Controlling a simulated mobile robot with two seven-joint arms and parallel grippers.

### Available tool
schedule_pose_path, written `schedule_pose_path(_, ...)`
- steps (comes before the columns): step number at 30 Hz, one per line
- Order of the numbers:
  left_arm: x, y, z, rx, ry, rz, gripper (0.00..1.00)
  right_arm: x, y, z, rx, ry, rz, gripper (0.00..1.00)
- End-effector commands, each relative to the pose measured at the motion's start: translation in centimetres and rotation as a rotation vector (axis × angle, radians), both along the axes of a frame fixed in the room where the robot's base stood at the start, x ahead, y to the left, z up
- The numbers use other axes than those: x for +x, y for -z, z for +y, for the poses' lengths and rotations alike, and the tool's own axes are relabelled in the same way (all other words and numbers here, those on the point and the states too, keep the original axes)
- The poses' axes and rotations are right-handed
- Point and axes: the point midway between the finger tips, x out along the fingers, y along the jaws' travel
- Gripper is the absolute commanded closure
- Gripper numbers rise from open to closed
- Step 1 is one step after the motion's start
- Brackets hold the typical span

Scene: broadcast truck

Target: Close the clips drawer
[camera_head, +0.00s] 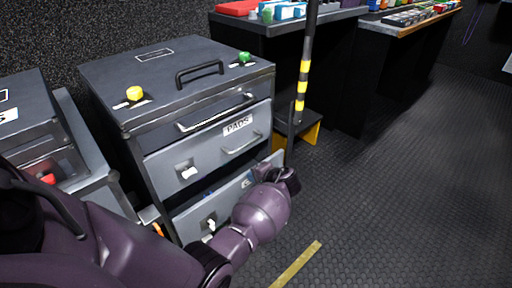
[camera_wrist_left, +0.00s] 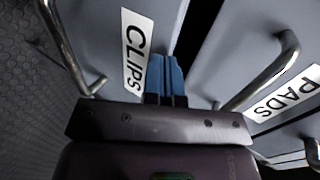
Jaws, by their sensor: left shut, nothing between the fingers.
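The clips drawer (camera_head: 192,221) is the lower drawer of a grey cabinet, below the pads drawer. Its front stands out a little, with a dark gap above it in the head view. My left gripper (camera_head: 288,181) is at the right end of that front, and my forearm hides part of it. In the left wrist view my left gripper's blue fingers (camera_wrist_left: 166,76) are together and empty, over the drawer front beside the CLIPS label (camera_wrist_left: 136,50). I cannot tell whether they touch it. The clips drawer's handle (camera_wrist_left: 68,45) is left of the label. My right gripper is not in view.
The pads drawer (camera_head: 215,152) above has its own handle (camera_wrist_left: 265,72). A black and yellow pole (camera_head: 303,80) stands close to the cabinet's right side. A dark counter (camera_head: 290,40) is behind. The floor (camera_head: 400,190) to the right is open.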

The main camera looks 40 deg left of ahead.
Motion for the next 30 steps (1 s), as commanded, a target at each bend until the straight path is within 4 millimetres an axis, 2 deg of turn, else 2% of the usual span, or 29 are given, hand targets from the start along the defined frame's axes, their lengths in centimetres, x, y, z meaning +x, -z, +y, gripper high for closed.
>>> schedule_pose_path(1,0.1,-0.1,1.5,0.007,-0.002,0.0,1.0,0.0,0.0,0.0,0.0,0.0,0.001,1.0)
schedule_pose_path(6,0.3,0.0,5.4,0.006,-0.003,0.002,1.0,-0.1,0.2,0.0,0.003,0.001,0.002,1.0)
schedule_pose_path(11,0.5,0.0,7.7,0.005,-0.003,0.001,1.0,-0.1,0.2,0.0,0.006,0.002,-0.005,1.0)
schedule_pose_path(30,0.4,-0.2,8.5,0.006,-0.004,-0.003,1.0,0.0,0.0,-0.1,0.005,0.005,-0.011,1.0)
